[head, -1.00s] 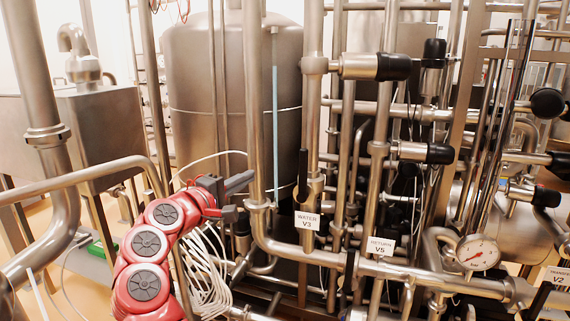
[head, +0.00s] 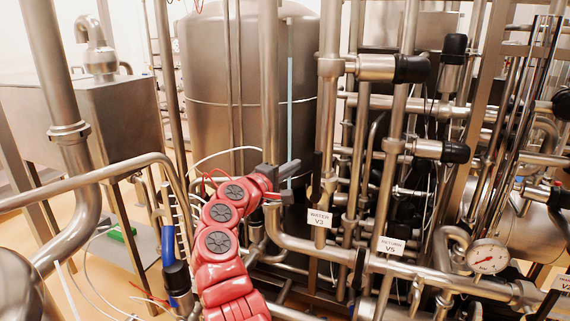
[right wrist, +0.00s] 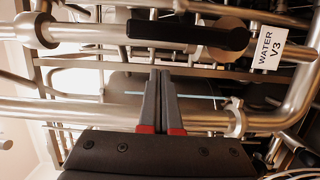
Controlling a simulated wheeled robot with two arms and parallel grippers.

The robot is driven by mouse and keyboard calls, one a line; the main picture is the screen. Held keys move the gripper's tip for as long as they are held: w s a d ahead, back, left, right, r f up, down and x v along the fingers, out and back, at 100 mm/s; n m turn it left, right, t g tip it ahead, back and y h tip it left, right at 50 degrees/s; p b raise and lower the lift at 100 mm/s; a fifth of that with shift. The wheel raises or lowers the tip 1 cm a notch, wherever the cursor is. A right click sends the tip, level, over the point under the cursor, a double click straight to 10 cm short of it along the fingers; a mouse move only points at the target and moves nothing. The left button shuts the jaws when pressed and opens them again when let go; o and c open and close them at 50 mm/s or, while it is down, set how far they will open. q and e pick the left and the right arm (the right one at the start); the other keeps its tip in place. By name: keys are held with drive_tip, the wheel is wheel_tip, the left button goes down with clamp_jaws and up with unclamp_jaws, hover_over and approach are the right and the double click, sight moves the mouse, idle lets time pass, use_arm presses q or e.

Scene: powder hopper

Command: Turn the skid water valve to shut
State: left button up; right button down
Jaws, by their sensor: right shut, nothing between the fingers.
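The water valve has a long black lever handle (head: 317,172) that stands upright, in line with its steel pipe. A white tag reading WATER V3 (head: 320,218) is just below it. In the right wrist view the same black handle (right wrist: 185,34) lies across the top, parallel to its pipe, with the tag (right wrist: 268,48) at its right. My right gripper (head: 293,167) is shut and empty, to the left of the handle and apart from it. In the right wrist view its fingers (right wrist: 160,75) are together, pointing toward the handle below its middle. My left gripper is not in view.
A steel pipe (head: 270,90) rises close by my right gripper and bends right below it. Valve V5 has a RETURN tag (head: 390,246) to the right. A pressure gauge (head: 487,257) sits lower right. A large tank (head: 210,90) stands behind.

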sight(317, 177)
drive_tip(key=shift+s+d+p, duration=0.25)
drive_tip(key=shift+d+p, duration=0.15)
drive_tip(key=shift+d, duration=0.25)
drive_tip(key=shift+s+d+p, duration=0.2)
drive_tip(key=shift+d+p, duration=0.15)
drive_tip(key=shift+d, duration=0.3)
drive_tip(key=shift+d+m+b, duration=0.25)
drive_tip(key=shift+m+b, duration=0.05)
drive_tip(key=shift+b, duration=0.25)
drive_tip(key=shift+d+r, duration=0.1)
